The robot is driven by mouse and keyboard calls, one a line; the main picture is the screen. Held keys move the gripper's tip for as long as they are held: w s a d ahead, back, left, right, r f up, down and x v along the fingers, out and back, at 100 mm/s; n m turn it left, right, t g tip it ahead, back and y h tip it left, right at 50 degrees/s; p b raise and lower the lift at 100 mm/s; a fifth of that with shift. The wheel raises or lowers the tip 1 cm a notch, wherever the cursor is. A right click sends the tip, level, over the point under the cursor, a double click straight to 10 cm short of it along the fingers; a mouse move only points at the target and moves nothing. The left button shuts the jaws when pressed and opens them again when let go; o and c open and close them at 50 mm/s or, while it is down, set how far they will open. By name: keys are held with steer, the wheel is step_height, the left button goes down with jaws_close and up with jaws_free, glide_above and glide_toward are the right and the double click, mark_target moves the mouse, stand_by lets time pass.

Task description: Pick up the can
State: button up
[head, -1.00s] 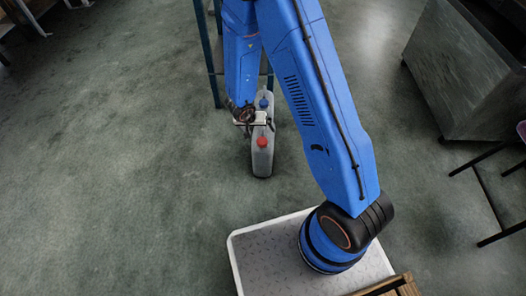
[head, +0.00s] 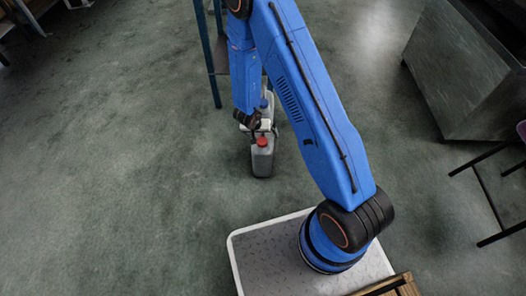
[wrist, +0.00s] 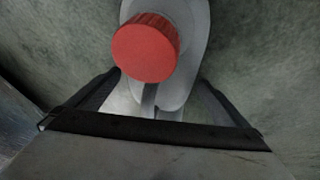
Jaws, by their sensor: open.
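My gripper (head: 258,130) points down over the can's upper part. In the wrist view its two dark fingers stand apart, one on each side of the can's body. The gripper is open. Contact with the can cannot be told.
My base platform stands in the front. Blue legs (head: 208,60) of a stand rise just behind the can. A large grey metal box (head: 462,85) stands at the right, with a dark-legged stool (head: 490,200) near it. The floor left of the can is clear.

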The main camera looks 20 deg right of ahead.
steer(key=shift+f, duration=0.1)
steer(key=c, duration=1.5)
